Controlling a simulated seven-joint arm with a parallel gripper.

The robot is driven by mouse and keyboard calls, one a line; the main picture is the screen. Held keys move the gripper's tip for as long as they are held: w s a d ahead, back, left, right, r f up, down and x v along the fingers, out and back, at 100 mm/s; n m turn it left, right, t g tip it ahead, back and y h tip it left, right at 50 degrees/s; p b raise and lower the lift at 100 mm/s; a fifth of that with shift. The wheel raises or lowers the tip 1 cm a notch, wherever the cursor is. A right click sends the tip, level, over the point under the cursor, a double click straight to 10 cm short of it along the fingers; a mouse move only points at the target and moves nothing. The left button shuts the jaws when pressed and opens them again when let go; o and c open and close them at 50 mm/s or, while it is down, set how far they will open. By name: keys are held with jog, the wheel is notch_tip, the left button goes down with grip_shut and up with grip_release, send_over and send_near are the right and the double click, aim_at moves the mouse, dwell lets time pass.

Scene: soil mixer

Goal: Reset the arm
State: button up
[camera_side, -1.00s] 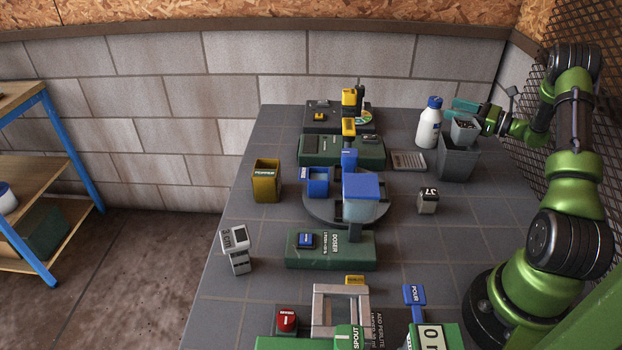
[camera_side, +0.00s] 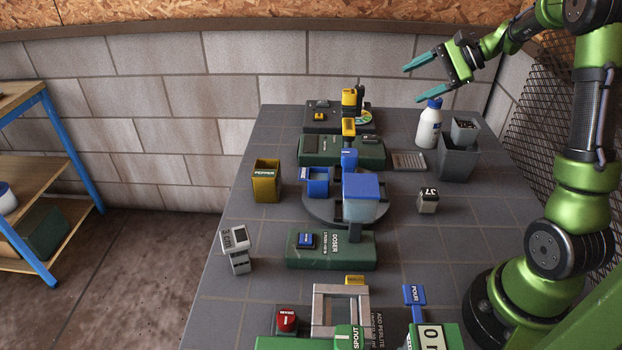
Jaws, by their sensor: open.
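My gripper (camera_side: 418,79) is at the upper right, raised well above the far right of the table. Its two teal fingers are spread apart and point left, with nothing between them. A white bottle with a blue cap (camera_side: 429,124) stands below the gripper, apart from it.
The table's right part is mostly clear. A mesh fence (camera_side: 540,140) stands behind my arm.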

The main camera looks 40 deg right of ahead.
jog(key=s+a+n+h, duration=0.1)
jog(key=s+a+n, duration=0.3)
jog(key=a, duration=0.4)
jog(key=s+a+r+n+g+h, duration=0.1)
jog(key=s+a+n, duration=0.4)
jog(key=a, duration=0.3)
jog(key=s+a+n+h, duration=0.2)
jog(key=s+a+n, duration=0.3)
jog(key=s+a, duration=0.2)
jog(key=shift+a+r+g, duration=0.15)
jog(key=shift+a+g, duration=0.15)
jog(key=shift+a, duration=0.45)
